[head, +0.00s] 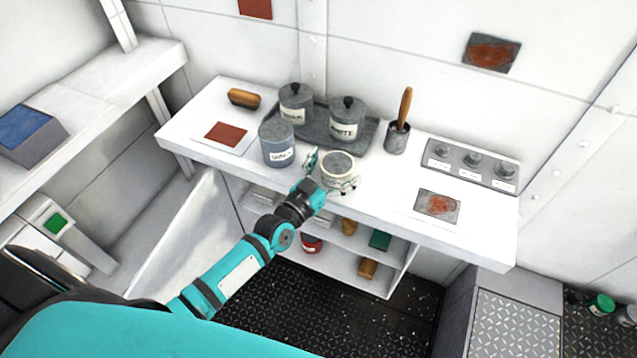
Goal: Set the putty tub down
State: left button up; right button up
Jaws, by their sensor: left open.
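A small round cream tub with a grey top (338,165), which I take for the putty tub, is at the front edge of the white bench (390,188), near its middle. It looks upright and appears to rest on the bench top. My left gripper (331,173) reaches in from the front left. Its jaws are open, one finger at the tub's left side and one at its front right. The fingers hide part of the tub's lower side. I cannot tell whether they touch it. My right gripper is not in view.
A blue-grey labelled pot (277,146) stands close left of the tub. Behind is a dark tray (318,130) with two lidded canisters. A brush holder (396,138) stands right. A patch card (437,206) lies farther right; bench space between is clear. Shelves lie below.

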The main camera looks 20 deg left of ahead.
pick_arm(q)
jog(key=b+v, duration=0.1)
jog(key=v, duration=0.9)
jog(key=s+a+f+g+y, duration=0.1)
jog(key=s+f+g, duration=0.25)
jog(key=f, duration=0.75)
jog(key=s+a+f+g+y, duration=0.15)
jog(key=s+f, duration=0.25)
jog(key=f, duration=0.6)
jog(key=s+a+f+g+y, duration=0.1)
jog(key=s+f+g, duration=0.25)
jog(key=f, duration=0.75)
jog(key=s+f+g, duration=0.2)
jog(key=s+f, duration=0.3)
jog(key=s, duration=0.4)
jog(key=s+f+g, duration=0.3)
jog(key=s+f, duration=0.3)
jog(key=s, duration=0.4)
jog(key=s+f+g+y, duration=0.1)
jog(key=s+f+g, duration=0.2)
jog(key=s, duration=0.6)
notch_tip(320, 180, down, 2)
jog(key=shift+s+f+n, duration=0.15)
jog(key=shift+s+n, duration=0.15)
